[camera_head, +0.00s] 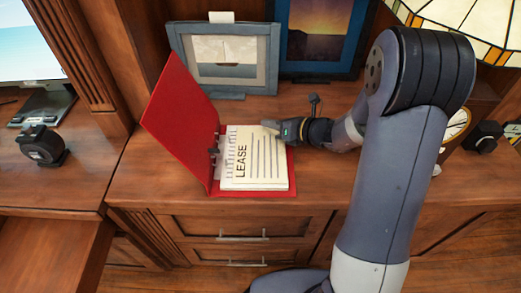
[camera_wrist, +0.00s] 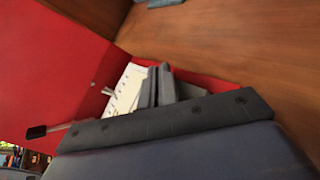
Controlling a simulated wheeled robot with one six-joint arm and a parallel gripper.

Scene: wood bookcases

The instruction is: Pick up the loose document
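The document, a white sheet with the word LEASE (camera_head: 256,165), lies in an open red binder (camera_head: 180,115) on the wooden cabinet top. Its ring-side edge is at the left, by the binder's rings. My gripper (camera_head: 271,127) is at the document's upper right corner, reaching in from the right. In the wrist view, my gripper's fingers (camera_wrist: 157,85) are close together over the binder, beside a visible strip of the white document (camera_wrist: 124,92). I cannot tell whether paper is between the fingers.
Behind the binder stand a grey framed sailboat picture (camera_head: 225,72) and a blue framed sunset picture (camera_head: 318,35). A clock (camera_head: 456,124) and a stained-glass lamp (camera_head: 465,18) are at the right. A black tape dispenser (camera_head: 42,146) and a monitor (camera_head: 25,45) are at the left.

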